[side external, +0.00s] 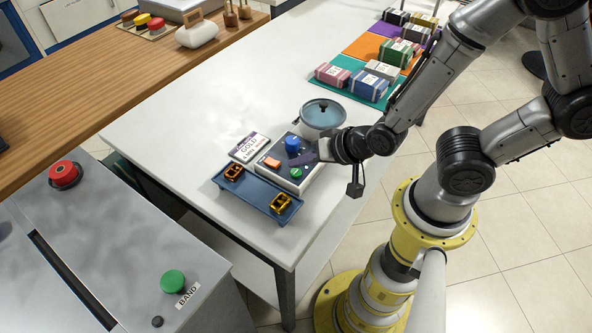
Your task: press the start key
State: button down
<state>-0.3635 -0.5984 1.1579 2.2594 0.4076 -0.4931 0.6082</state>
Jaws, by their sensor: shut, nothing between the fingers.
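A small light-grey control box (312,179) with a dark top stands near the front edge of the white table. It carries a blue knob (292,144), an orange key (272,162) and a round green button (296,173). No readable label shows which of these is the start key. My gripper (292,161) reaches in from the right, with its shut fingers low over the box, between the knob and the green button. I cannot tell whether the fingertips touch the box top.
A blue tray (257,198) with an orange and a yellow holder lies in front of the box. Several labelled bundles sit on coloured mats at the back. The table's left is clear.

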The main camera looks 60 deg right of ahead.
jog(key=shift+r, duration=2.4)
notch_tip(320, 180, up, 8)
jog(key=m+t, duration=0.1)
jog(key=t, duration=0.1)
send_over(300, 174)
jog(key=w+d, duration=0.2)
jog(key=w, duration=0.1)
notch_tip(300, 174, up, 7)
jog(key=s+n, duration=0.2)
jog(key=s+d+n+g, duration=0.2)
jog(key=s+n, duration=0.1)
jog(key=s, duration=0.3)
jog(key=s+d+n+g+h, duration=0.1)
jog(key=s+d+n+g, duration=0.1)
jog(key=s, duration=0.5)
jog(key=shift+s+d+n+g, duration=0.15)
jog(key=shift+s+n+g, duration=0.05)
jog(key=shift+n+g, duration=0.65)
